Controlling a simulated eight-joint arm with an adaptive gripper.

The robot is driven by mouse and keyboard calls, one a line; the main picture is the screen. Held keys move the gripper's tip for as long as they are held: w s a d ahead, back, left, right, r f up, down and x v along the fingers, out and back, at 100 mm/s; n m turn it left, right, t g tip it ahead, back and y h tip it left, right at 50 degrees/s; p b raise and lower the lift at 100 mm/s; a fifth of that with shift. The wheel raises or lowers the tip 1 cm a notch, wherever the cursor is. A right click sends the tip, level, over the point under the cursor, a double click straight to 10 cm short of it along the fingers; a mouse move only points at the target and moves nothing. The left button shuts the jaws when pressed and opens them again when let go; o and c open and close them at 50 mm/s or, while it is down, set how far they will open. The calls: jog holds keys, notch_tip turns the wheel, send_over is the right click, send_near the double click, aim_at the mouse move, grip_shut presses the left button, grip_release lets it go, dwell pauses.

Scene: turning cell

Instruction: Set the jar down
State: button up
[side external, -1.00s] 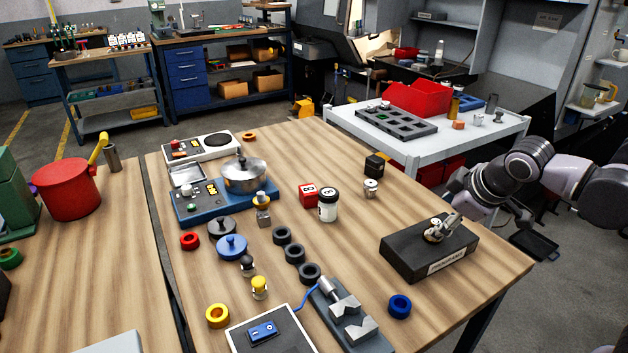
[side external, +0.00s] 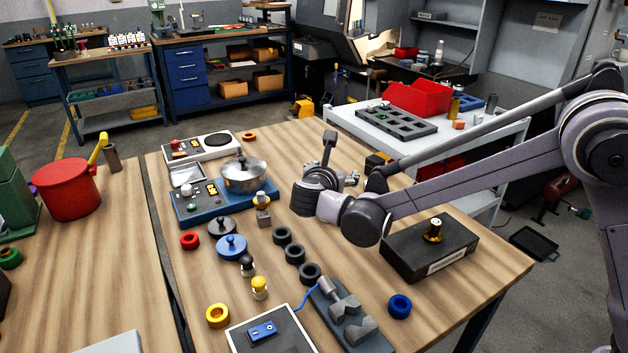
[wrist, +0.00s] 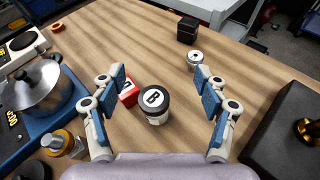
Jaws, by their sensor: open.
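The jar (wrist: 155,105), white with a black lid marked B, stands upright on the wooden table (wrist: 110,35) in the wrist view. My gripper (wrist: 160,82) is open and empty, with its blue-padded fingers apart on either side of the jar in that picture. I cannot tell how far above the jar the fingertips are. In the side view my gripper (side external: 338,166) is over the middle of the table and hides the jar.
A red block (wrist: 129,95) is close left of the jar. A small metal cylinder (wrist: 194,60) and a black cube (wrist: 187,30) are beyond it. A steel pot (side external: 243,174) stands left, and a dark block (side external: 405,255) with a brass knob (side external: 433,230) right.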

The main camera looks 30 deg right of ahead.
jog(key=shift+n+t+h, duration=0.3)
jog(key=shift+n, duration=0.3)
jog(key=f, duration=0.5)
jog(key=w+a+f, duration=0.1)
jog(key=f, duration=0.1)
jog(key=shift+f, duration=0.4)
jog(key=shift+x, duration=1.25)
jog(key=shift+c, duration=0.3)
jog(key=shift+r, duration=0.1)
jog(key=c, duration=1.4)
